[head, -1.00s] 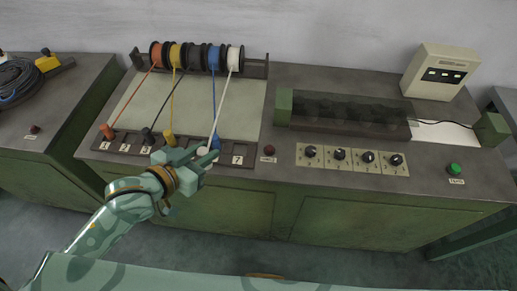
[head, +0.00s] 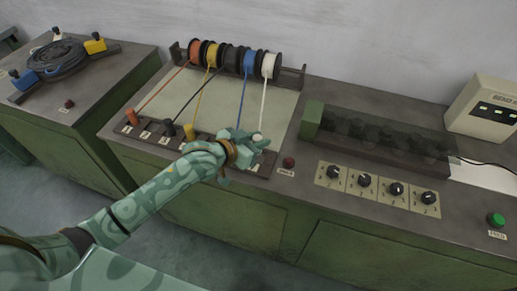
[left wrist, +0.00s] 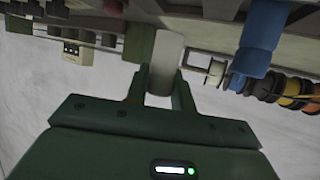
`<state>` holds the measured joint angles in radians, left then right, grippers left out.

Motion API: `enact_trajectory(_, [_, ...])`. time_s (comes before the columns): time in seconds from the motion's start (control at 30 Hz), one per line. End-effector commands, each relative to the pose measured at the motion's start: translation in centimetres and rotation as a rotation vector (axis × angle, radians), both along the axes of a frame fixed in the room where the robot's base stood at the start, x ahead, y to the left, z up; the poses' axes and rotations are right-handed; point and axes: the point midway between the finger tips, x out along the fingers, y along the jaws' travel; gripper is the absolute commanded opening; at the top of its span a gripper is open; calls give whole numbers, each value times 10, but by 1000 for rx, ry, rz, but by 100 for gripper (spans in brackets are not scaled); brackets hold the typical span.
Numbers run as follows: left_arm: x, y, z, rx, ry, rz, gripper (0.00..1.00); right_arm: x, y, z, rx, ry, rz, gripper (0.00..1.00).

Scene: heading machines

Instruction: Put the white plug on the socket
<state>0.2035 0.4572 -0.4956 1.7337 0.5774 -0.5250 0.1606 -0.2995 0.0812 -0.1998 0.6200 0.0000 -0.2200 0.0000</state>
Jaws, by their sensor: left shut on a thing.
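The white plug (left wrist: 168,58) is pinched between the two fingers of my left gripper, as the left wrist view shows. In the head view my left gripper (head: 252,142) is over the right end of the dark socket strip (head: 266,163). Only the top of the white plug (head: 257,136) shows there, with the white cord running up to the white spool (head: 271,65). The socket under the gripper is mostly hidden, so I cannot tell whether the plug touches it. My right gripper is not in view.
Orange (head: 131,116), black (head: 169,128) and yellow (head: 190,131) plugs stand along the strip to the left. The blue plug (left wrist: 262,35) is close beside my gripper. A red button (head: 289,162) and several knobs (head: 364,180) are to the right.

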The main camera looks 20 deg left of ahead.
Motion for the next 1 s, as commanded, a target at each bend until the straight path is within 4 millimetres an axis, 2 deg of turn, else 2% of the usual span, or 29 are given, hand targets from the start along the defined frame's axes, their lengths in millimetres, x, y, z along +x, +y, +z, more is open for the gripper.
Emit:
enact_trajectory(0.1, [9, 0, -13, 1, 1, 1, 1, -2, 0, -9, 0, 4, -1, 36])
enact_trajectory(0.2, [7, 0, -34, 1, 4, 0, 1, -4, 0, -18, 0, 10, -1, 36])
enact_trajectory(0.27, [7, 0, -40, 1, 3, 0, 1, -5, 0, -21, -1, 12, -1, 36])
enact_trajectory(0.63, [6, 0, -42, 1, 0, 0, 1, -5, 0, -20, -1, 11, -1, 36])
enact_trajectory(0.67, [6, 0, -41, 2, 0, -1, 33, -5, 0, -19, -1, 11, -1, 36])
enact_trajectory(0.7, [6, 0, -41, 2, 0, -1, 44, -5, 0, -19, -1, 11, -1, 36])
enact_trajectory(0.73, [6, 0, -41, 2, 0, -1, 46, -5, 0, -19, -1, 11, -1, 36])
enact_trajectory(1.0, [6, 0, -40, 1, 0, 0, 46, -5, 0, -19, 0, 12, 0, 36])
